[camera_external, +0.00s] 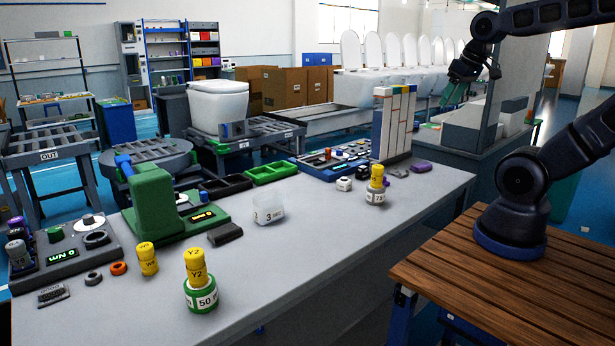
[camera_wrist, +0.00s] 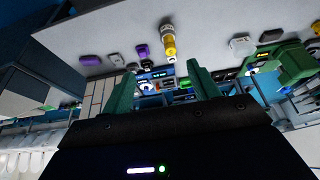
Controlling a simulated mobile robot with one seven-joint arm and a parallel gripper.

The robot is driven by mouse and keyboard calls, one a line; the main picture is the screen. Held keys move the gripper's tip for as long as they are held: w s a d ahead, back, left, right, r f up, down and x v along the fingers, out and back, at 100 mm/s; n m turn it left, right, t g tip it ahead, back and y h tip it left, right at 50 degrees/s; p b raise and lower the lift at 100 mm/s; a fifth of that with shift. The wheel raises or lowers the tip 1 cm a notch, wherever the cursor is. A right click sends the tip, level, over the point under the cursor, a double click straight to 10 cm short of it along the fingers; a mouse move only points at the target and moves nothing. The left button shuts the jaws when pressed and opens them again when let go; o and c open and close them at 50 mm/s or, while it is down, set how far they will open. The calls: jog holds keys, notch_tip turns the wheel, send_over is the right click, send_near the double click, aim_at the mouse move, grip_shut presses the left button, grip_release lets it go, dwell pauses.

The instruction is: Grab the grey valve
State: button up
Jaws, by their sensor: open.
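No part is plainly marked as the grey valve. One candidate is a grey-based piece (camera_external: 375,197) with a yellow top, labelled 75, standing upright near the right end of the grey table; a yellow-topped piece (camera_wrist: 169,45) in the wrist view looks like it. Another candidate is a grey cylinder (camera_external: 17,252) on the dark test unit at the far left. My gripper (camera_external: 455,92) is raised at the upper right, beyond the table's right end. Its two green fingers are spread, with nothing between them (camera_wrist: 162,70) in the wrist view. It touches neither candidate.
A purple part (camera_external: 421,166) lies near the right end. The table's front middle is clear.

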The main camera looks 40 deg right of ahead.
jog(key=n+g+h, duration=0.4)
jog(key=n+g, duration=0.1)
jog(key=n, duration=1.3)
send_over(375, 162)
jog(key=a, duration=0.4)
notch_tip(375, 162, down, 29)
jog(key=x, duration=1)
jog(key=shift+d+f, duration=0.1)
jog(key=shift+d, duration=0.3)
jog(key=c, duration=1.1)
